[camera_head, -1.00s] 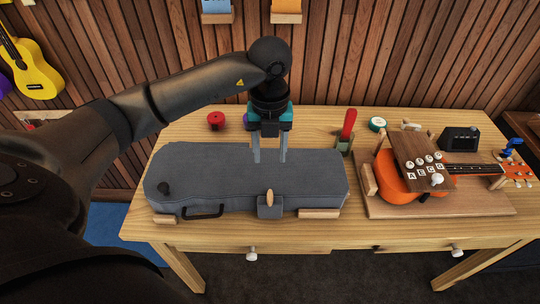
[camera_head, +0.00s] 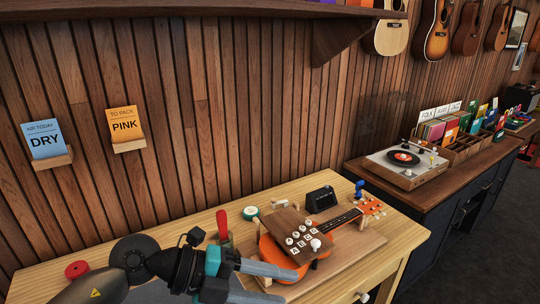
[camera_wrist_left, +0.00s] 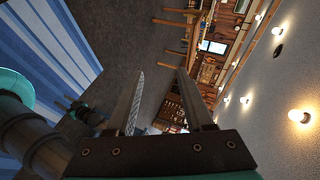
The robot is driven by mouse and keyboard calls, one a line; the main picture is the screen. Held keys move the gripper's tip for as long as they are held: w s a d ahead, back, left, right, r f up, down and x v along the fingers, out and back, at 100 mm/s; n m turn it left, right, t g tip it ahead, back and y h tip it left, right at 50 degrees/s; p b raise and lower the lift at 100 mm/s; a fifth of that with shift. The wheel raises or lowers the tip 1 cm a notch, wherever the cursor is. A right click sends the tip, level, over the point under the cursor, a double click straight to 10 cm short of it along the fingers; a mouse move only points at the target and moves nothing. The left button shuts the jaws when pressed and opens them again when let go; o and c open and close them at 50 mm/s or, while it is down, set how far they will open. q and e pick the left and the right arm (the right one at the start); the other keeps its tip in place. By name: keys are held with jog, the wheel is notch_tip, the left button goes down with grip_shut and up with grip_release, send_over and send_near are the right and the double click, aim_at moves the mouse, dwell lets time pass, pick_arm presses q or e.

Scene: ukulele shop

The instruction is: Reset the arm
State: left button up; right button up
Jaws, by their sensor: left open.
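My left arm comes in at the bottom left of the head view. Its left gripper (camera_head: 268,283) points right, above the near side of the workbench (camera_head: 185,232). The fingers stand apart with nothing between them. In the left wrist view the two fingers (camera_wrist_left: 160,100) are spread and empty, with dark floor and distant furniture beyond them. The grey case is mostly out of the head view or hidden behind the arm.
An orange ukulele (camera_head: 285,255) lies in a wooden cradle, close to my left fingers. A red-handled tool (camera_head: 222,224), a green-rimmed round tin (camera_head: 251,213) and a red spool (camera_head: 76,270) stand on the bench. A turntable (camera_head: 404,160) sits on the dark cabinet at right.

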pick_arm(q)
notch_tip(320, 180, up, 10)
jog(key=w+d+n+t+h, duration=0.2)
jog(key=n+t+h, duration=0.2)
jog(key=t+h, duration=0.15)
jog(key=w+a+r+n+t+y, duration=0.35)
jog(key=a+n+t+y, duration=0.2)
jog(key=n+t, duration=0.55)
jog(key=a+f+n+g+y, duration=0.2)
jog(key=a+f+n+y, duration=1.1)
jog(key=f+n, duration=0.1)
jog(key=s+f+n+g, duration=0.1)
jog(key=s+f+g, duration=1.2)
jog(key=s+f, duration=0.6)
jog(key=s+f+b, duration=0.2)
jog(key=f+b, duration=0.1)
jog(key=f, duration=1)
jog(key=s+f+b, duration=0.2)
jog(key=f, duration=1)
jog(key=s+a+f+g+b, duration=0.2)
jog(key=s+f+b, duration=0.2)
jog(key=s+f, duration=1.1)
notch_tip(320, 180, down, 4)
jog(key=shift+a+r+b, duration=0.15)
jog(key=shift+a+b, duration=0.2)
jog(key=shift+a, duration=0.05)
